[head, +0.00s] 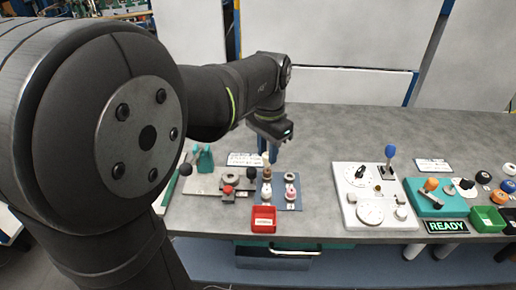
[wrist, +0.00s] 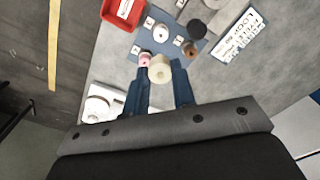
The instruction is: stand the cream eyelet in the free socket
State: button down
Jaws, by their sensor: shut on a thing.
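My gripper (wrist: 161,80) is shut on the cream eyelet (wrist: 160,69), a pale round piece with a small hole in its end, held between the fingertips. In the head view my gripper (head: 272,137) hangs above the back of the blue board (head: 294,202), with a cream bit (head: 266,157) showing below it. The eyelet overlaps the board's edge in this view. I cannot tell which spot is the free socket.
A red tray (head: 263,218) stands in front of the board. A grey plate (head: 205,184) with a red knob lies to its left. A white panel (head: 373,197) with dials and a blue-knobbed lever is to the right. Bare grey table lies between board and panel.

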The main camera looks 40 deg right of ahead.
jog(key=d+f, duration=0.4)
jog(key=d, duration=0.7)
jog(key=shift+w+a+f, duration=0.15)
jog(key=shift+f, duration=1.45)
jog(key=shift+w+a+f, duration=0.1)
jog(key=shift+f, duration=1.5)
jog(key=shift+f, duration=0.35)
jog(key=shift+f, duration=0.7)
jog(key=shift+f, duration=0.35)
jog(key=c, duration=1.1)
grip_release()
notch_tip(320, 180, up, 17)
jog(key=shift+r, duration=0.15)
